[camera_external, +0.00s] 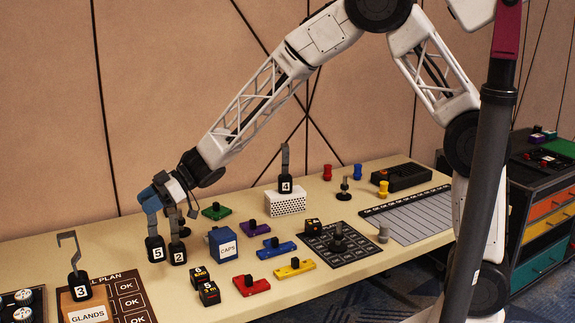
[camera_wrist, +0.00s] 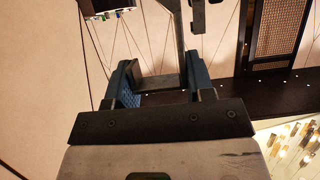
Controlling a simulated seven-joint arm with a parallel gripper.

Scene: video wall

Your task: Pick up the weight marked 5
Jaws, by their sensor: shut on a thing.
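The weight marked 5 (camera_external: 155,250) is a small black block with a white label, at the back left of the table. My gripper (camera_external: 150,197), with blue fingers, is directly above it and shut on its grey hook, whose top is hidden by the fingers. In the wrist view a grey bar (camera_wrist: 160,88) sits between the blue fingers of my gripper (camera_wrist: 160,82). The weight hangs upright; I cannot tell whether its base touches the table. The weight marked 2 (camera_external: 177,253) stands close beside it on the right.
The weight marked 4 (camera_external: 285,184) stands on a white perforated box (camera_external: 286,203). A blue CAPS box (camera_external: 222,247) and several coloured pieces lie right of my gripper. The wall is close behind.

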